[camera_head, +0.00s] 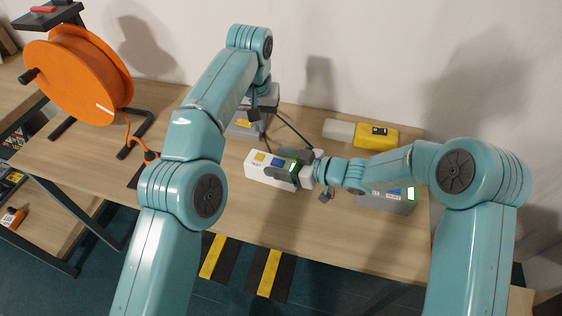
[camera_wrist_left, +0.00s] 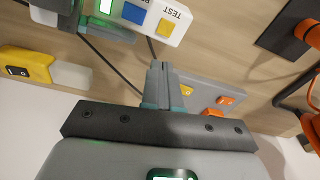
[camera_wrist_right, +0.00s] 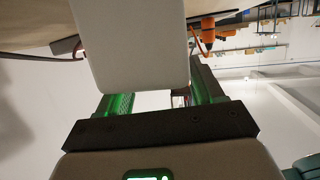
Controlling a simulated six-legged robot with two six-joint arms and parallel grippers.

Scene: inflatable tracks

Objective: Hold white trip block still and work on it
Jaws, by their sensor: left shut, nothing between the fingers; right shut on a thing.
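The white trip block (camera_head: 257,172) lies on the table, with a yellow and a blue button on top. My right gripper (camera_head: 296,170) is shut on its right end. In the right wrist view the block's pale face (camera_wrist_right: 130,45) fills the space between the fingers (camera_wrist_right: 160,100). In the left wrist view the block (camera_wrist_left: 172,25) shows the word TEST beside the yellow button, and a green light glows near my right gripper. My left gripper (camera_wrist_left: 160,72) is shut and empty, apart from the block, over a grey box (camera_wrist_left: 205,95). My left arm partly hides that area in the head view.
A yellow device (camera_head: 378,136) with a pale end lies at the back right. A grey box with a green light (camera_head: 385,203) sits under my right arm. An orange cable reel (camera_head: 75,75) stands at the left. Dark cables run behind the block. The table front is clear.

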